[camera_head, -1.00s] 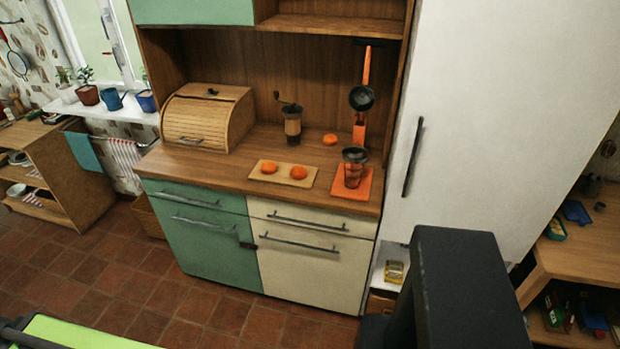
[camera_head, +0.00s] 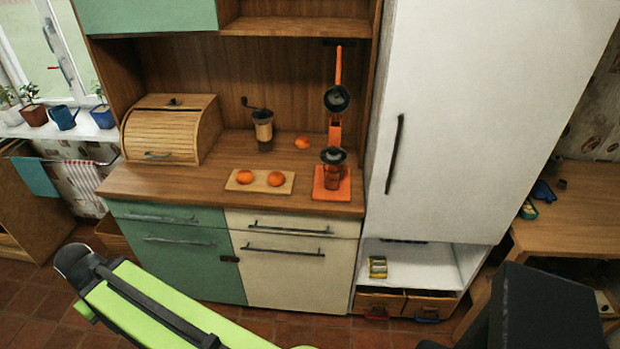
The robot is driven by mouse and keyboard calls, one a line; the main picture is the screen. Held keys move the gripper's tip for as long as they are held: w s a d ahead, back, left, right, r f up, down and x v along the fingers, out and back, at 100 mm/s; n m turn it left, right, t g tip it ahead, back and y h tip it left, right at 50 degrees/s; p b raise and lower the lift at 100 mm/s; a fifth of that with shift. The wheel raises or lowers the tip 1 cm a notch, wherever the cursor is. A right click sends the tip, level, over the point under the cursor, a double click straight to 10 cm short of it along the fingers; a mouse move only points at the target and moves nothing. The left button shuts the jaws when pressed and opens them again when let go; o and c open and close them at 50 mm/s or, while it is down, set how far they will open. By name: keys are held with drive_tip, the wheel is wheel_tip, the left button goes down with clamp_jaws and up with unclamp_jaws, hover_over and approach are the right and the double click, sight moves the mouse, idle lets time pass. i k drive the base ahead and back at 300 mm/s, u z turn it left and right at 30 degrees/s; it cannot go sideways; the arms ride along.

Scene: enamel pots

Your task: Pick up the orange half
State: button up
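Two orange pieces, a left one (camera_head: 245,177) and a right one (camera_head: 276,179), lie on a small wooden board (camera_head: 260,188) on the counter. Another orange piece (camera_head: 302,142) lies directly on the counter farther back. At this size I cannot clearly tell which are cut halves. My green arm link with a dark rounded end shows at the lower left, in front of the cabinet and well short of the counter. No gripper fingers can be made out.
An orange-and-dark juicer or jar (camera_head: 333,172) stands on an orange mat (camera_head: 343,189) right of the board. A coffee grinder (camera_head: 263,130) stands behind, and a wooden bread box (camera_head: 165,130) at left. A tall white fridge (camera_head: 450,130) borders the counter's right.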

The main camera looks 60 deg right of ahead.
sight(276, 178)
drive_tip(key=z, duration=0.55)
drive_tip(key=i, duration=1)
drive_tip(key=u, duration=0.1)
